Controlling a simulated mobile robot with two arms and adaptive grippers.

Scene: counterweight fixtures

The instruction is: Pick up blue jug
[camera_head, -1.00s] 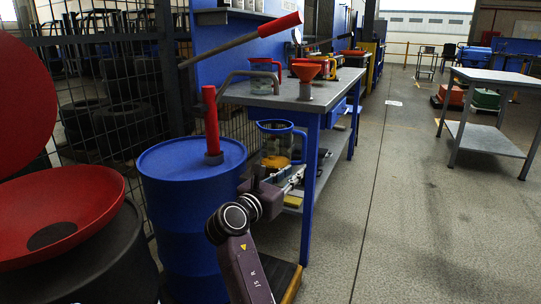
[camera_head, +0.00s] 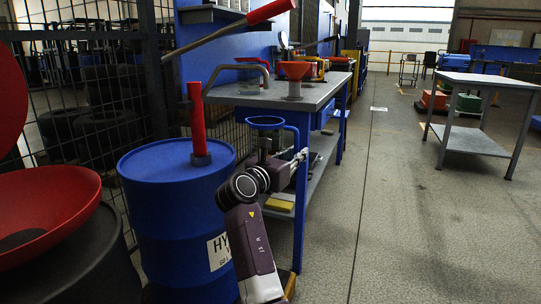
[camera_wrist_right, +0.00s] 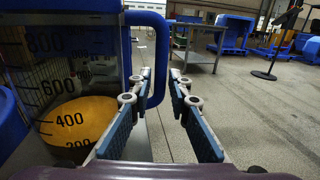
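The blue jug (camera_head: 291,127) is a clear jug with a blue rim and handle, below the bench top over the lower shelf. Its body is mostly hidden behind my right gripper in the head view. In the right wrist view the jug (camera_wrist_right: 70,65) fills the left side, with black scale numbers and yellow inside. Its blue handle (camera_wrist_right: 161,60) shows between the tips of my right gripper (camera_wrist_right: 161,78). The right gripper (camera_head: 302,157) is open; I cannot tell whether it touches the handle. My left gripper is not in view.
A blue drum (camera_head: 180,215) with a red-handled pump (camera_head: 197,125) stands left of my arm. A red bowl-shaped funnel (camera_head: 45,205) is at the left.

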